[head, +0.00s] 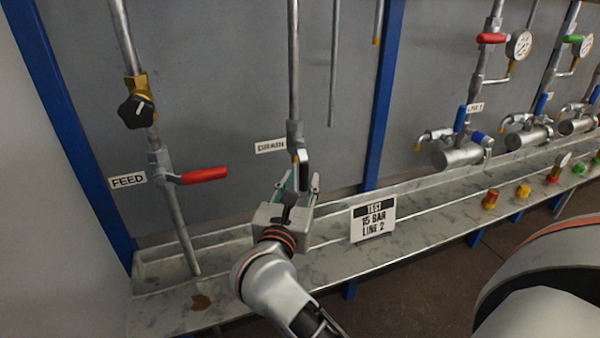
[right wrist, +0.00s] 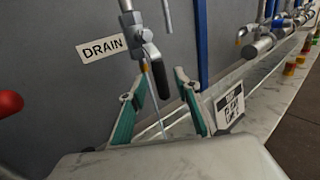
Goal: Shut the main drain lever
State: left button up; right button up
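The drain lever (head: 303,172) has a black grip and hangs down along the grey vertical drain pipe (head: 293,70) beside a white label. In the right wrist view the lever (right wrist: 158,76) points down and slightly right below its valve body, next to the DRAIN label (right wrist: 102,47). My right gripper (head: 299,186) is open, just below and in front of the lever. In the right wrist view its teal-padded fingers (right wrist: 158,92) stand apart on either side of the lever's lower end; contact cannot be told. My left gripper is not in view.
A red FEED lever (head: 204,175) sticks out to the right from the left pipe, below a black knob (head: 136,111). A TEST 15 BAR LINE 2 sign (head: 373,218) stands on the marble-like ledge (head: 430,227). Gauges and valves line the right. Blue posts frame the panel.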

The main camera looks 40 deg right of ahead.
aim_at(303, 174)
jog(key=shift+x, duration=2.35)
jog(key=shift+a, duration=0.1)
grip_shut()
